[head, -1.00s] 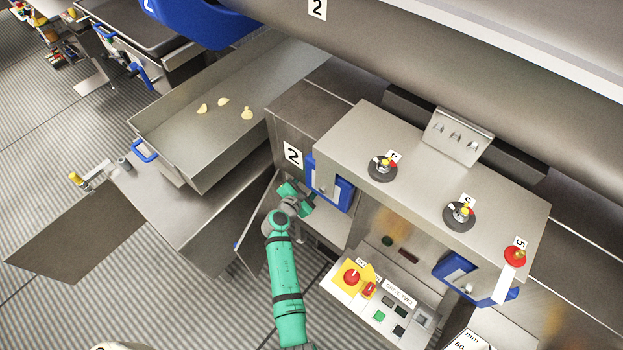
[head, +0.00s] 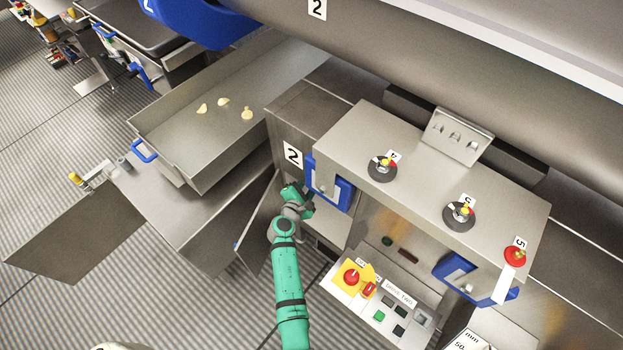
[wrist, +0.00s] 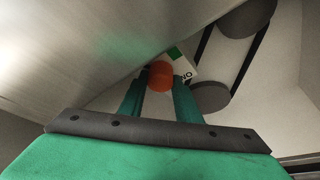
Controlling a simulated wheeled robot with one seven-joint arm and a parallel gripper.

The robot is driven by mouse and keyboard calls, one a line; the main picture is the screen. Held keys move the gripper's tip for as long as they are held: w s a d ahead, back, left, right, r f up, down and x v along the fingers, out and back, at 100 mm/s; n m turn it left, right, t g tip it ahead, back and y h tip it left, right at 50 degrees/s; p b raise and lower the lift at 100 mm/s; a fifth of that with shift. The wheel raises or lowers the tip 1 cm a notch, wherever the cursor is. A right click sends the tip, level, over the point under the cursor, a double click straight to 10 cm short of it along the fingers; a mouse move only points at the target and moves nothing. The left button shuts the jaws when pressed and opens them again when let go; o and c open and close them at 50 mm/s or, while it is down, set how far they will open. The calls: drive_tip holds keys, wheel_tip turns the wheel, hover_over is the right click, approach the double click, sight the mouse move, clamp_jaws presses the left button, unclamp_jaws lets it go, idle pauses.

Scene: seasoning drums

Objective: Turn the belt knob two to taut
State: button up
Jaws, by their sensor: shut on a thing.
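The orange-red belt knob (wrist: 161,75) sits between my two green fingers in the wrist view. My gripper (wrist: 160,88) is shut on it. A white label plate (wrist: 183,67) with a green patch and the letters "NO" shows behind the knob; part of its text is hidden. A dark belt (wrist: 251,60) runs around two dark pulleys to the right of the knob. In the head view my gripper (head: 306,203) reaches into the open cabinet below the number 2 plate (head: 292,154). The knob is hidden there.
The open cabinet door (head: 258,225) stands just left of my arm. A blue-framed guard (head: 343,193) is just right of my gripper. The control panel (head: 385,306) with a red stop button (head: 351,277) is right of my forearm. Floor is free at lower left.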

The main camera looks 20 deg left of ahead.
drive_tip(key=shift+f+m+t+h, duration=0.2)
drive_tip(key=shift+m+t, duration=0.85)
drive_tip(key=shift+m, duration=2.15)
drive_tip(key=shift+f+m+t+h, duration=0.2)
drive_tip(key=shift+m+t, duration=0.9)
drive_tip(key=shift+m, duration=2.1)
drive_tip(key=shift+r+m+t+h, duration=0.2)
drive_tip(key=shift+m+t, duration=0.85)
drive_tip(key=shift+m, duration=2.15)
drive_tip(key=shift+f+h, duration=0.2)
drive_tip(key=shift+h, duration=0.1)
drive_tip(key=shift+d, duration=0.1)
drive_tip(key=o, duration=1.1)
drive_tip(key=shift+c, duration=0.2)
drive_tip(key=v, duration=1)
drive_tip(key=shift+s, duration=0.35)
drive_tip(key=shift+f, duration=0.1)
